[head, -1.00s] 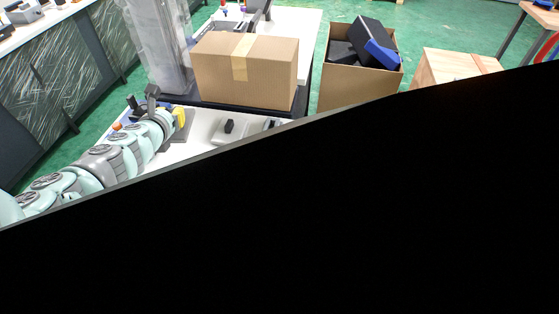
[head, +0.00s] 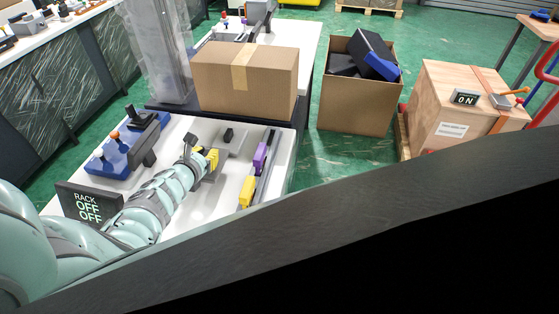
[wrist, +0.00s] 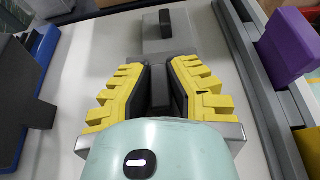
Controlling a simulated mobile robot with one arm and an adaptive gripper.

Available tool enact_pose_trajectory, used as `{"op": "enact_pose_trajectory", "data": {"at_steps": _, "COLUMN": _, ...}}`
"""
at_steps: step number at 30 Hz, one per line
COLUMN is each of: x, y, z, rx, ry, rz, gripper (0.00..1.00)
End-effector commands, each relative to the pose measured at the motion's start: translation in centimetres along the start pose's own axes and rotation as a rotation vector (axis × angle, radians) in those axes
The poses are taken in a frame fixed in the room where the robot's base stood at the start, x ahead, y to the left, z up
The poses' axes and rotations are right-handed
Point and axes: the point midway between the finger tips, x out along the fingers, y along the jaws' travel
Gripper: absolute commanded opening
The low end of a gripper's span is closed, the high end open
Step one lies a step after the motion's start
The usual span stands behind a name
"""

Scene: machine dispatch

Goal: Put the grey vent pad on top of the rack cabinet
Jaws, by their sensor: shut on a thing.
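My gripper (head: 207,160) reaches over the white table in the head view, its yellow fingers closed. In the wrist view the fingers (wrist: 160,84) are shut on a dark upright handle, with a grey plate's edge (wrist: 232,131) showing beneath; this looks like the grey vent pad, mostly hidden by the gripper. Whether it touches the table I cannot tell. A second grey plate with a black knob (wrist: 166,24) lies just beyond, its knob also visible in the head view (head: 228,135). A sign (head: 88,205) reads RACK OFF OFF. The rack cabinet itself I cannot identify surely.
A large dark panel (head: 330,222) blocks the foreground. A rail with purple (head: 260,157) and yellow blocks runs right of my gripper; a blue base (head: 125,150) stands left. A closed carton (head: 247,85), an open carton (head: 355,107) and a wooden crate (head: 455,105) stand behind.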

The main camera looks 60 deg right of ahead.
Motion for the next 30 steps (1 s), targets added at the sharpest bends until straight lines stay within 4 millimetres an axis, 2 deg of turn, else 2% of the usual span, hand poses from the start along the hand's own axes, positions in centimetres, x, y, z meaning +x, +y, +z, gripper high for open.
{"op": "enact_pose_trajectory", "data": {"at_steps": 12, "x": 1.4, "y": 0.1, "z": -3.4, "rx": 0.0, "ry": -0.002, "rz": 0.0, "gripper": 0.0}}
{"op": "enact_pose_trajectory", "data": {"at_steps": 26, "x": 1.6, "y": 0.0, "z": -3.8, "rx": 0.001, "ry": -0.002, "rz": -0.002, "gripper": 0.0}}
{"op": "enact_pose_trajectory", "data": {"at_steps": 27, "x": 1.5, "y": 0.0, "z": -3.7, "rx": 0.001, "ry": -0.002, "rz": -0.002, "gripper": 0.19}}
{"op": "enact_pose_trajectory", "data": {"at_steps": 30, "x": 1.5, "y": 0.0, "z": -3.6, "rx": 0.001, "ry": -0.002, "rz": -0.001, "gripper": 0.29}}
